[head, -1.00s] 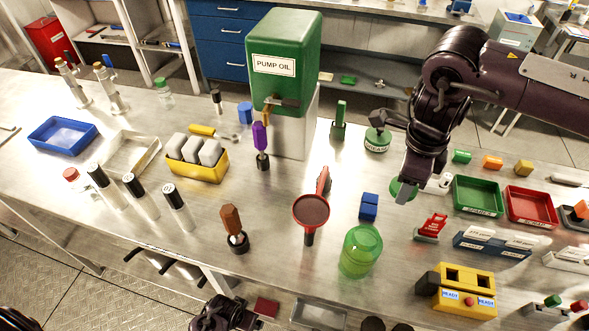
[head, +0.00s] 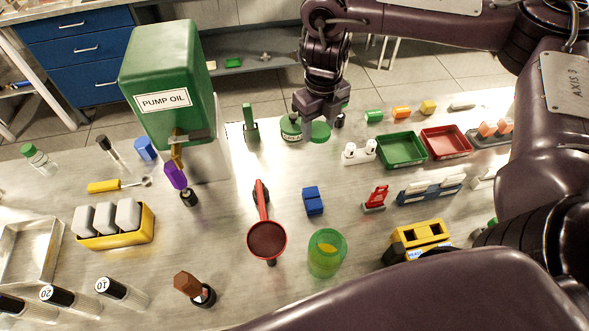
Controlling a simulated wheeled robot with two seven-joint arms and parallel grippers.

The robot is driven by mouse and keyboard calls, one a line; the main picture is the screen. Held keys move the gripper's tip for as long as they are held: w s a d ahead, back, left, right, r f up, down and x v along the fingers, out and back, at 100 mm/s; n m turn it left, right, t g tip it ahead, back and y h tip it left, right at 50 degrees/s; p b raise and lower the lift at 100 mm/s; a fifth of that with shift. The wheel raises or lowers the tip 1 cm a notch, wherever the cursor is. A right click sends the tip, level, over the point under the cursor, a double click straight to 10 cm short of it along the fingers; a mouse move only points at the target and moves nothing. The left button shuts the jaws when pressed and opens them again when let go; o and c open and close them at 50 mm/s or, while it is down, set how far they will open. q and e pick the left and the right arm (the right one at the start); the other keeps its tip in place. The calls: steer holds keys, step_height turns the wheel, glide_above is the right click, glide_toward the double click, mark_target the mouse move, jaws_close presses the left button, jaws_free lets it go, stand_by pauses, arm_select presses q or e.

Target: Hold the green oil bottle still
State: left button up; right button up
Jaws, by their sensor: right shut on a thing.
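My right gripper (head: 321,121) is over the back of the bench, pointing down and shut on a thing. A green round part of that thing, the green oil bottle (head: 320,132), shows just below the fingers. The rest of it is hidden by the gripper, so its shape and whether it touches the bench are unclear. It is close to the right side of the green grease jar (head: 291,128). My left gripper is not in view.
A white holder (head: 359,152), green tray (head: 402,150) and red tray (head: 446,142) are to the right.

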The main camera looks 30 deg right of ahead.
steer(key=b, duration=0.4)
glide_above(314, 181)
step_height(314, 181, down, 16)
steer(key=shift+w+r, duration=0.15)
steer(key=shift+r, duration=0.1)
step_height(314, 181, down, 3)
steer(key=shift+a+f+b, duration=0.1)
steer(key=shift+f+b, duration=0.05)
steer(key=shift+b, duration=0.6)
steer(key=shift+f, duration=0.25)
steer(key=o, duration=0.6)
steer(key=shift+f, duration=0.15)
steer(key=o, duration=0.5)
